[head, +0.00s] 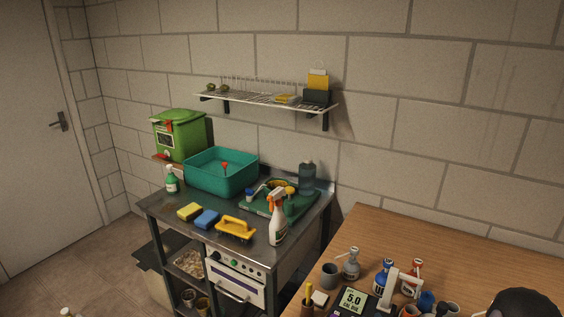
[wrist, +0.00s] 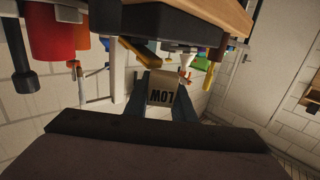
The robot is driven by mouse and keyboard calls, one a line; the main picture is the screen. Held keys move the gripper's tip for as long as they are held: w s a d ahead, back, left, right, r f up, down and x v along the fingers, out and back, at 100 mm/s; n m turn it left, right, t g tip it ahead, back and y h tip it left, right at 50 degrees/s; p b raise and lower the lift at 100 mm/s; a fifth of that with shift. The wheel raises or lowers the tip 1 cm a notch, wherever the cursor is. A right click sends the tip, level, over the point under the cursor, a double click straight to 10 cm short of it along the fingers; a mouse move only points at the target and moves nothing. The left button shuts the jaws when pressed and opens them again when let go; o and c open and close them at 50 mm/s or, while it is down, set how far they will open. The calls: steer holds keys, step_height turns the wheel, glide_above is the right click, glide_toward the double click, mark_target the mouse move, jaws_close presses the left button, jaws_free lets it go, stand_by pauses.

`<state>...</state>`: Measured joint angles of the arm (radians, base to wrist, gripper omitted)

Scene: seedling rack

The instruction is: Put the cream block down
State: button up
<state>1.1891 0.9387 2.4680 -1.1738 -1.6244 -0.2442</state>
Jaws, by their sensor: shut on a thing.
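In the wrist view the cream block (wrist: 162,88) sits between the two blue-grey fingers of my gripper (wrist: 160,105). Dark upside-down lettering, reading LOW, shows on the face toward the camera. My gripper is shut on the block. The wrist picture looks upside down, with the wooden table top (wrist: 222,12) along its upper edge. A black box-like thing (wrist: 160,18) lies just past the block in that picture; I cannot tell whether they touch. In the head view I cannot make out the held block or my fingers for sure.
On the wooden table (head: 400,228) in the head view stand a grey cup (head: 329,274), several spray bottles, and a black device labelled 5.0 (head: 353,300). A pale small block (head: 319,298) lies near the front. The table's back stretch is clear. A metal sink unit (head: 180,222) stands left.

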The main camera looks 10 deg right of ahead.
steer(key=w+a+f+n+g+y, duration=0.1)
steer(key=a+f+n+y, duration=0.2)
steer(key=a, duration=0.7)
steer(key=w+a+f+n+g+y+b, duration=0.1)
steer(key=a+f+n+y, duration=0.2)
steer(key=a, duration=0.7)
steer(key=f+y, duration=0.1)
steer(key=y, duration=0.1)
steer(key=shift+w+a+y, duration=0.2)
steer(key=shift+w+y, duration=0.05)
steer(key=shift+y, duration=0.15)
steer(key=shift+r, duration=0.1)
